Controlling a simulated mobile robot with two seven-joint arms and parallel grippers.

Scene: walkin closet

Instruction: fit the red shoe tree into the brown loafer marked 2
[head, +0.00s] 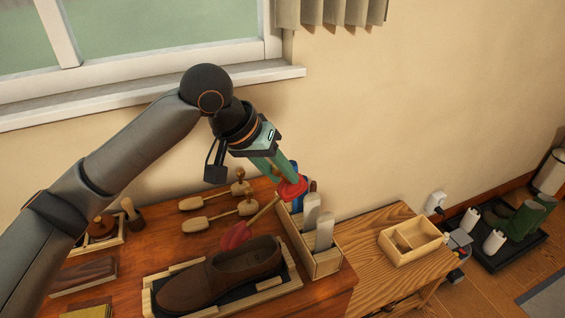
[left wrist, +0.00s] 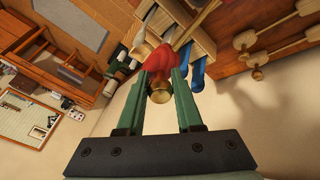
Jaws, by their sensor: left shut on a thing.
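My left gripper (head: 282,178) is shut on the red shoe tree (head: 237,236), holding it by its heel end. In the left wrist view the shoe tree (left wrist: 160,60) sits between the green fingers (left wrist: 160,82), its brass knob towards the camera. In the head view its red toe hangs down to the left, above and behind the brown loafer (head: 220,275). The loafer lies in a wood-edged tray (head: 290,275) with its toe to the left. Its opening looks empty. I cannot read a number on it. My right gripper is out of view.
Two pale wooden shoe trees (head: 218,215) lie on the dresser behind the loafer. A wooden caddy (head: 322,262) with white and blue items stands right of the tray. A lower bench holds an open wooden box (head: 412,240).

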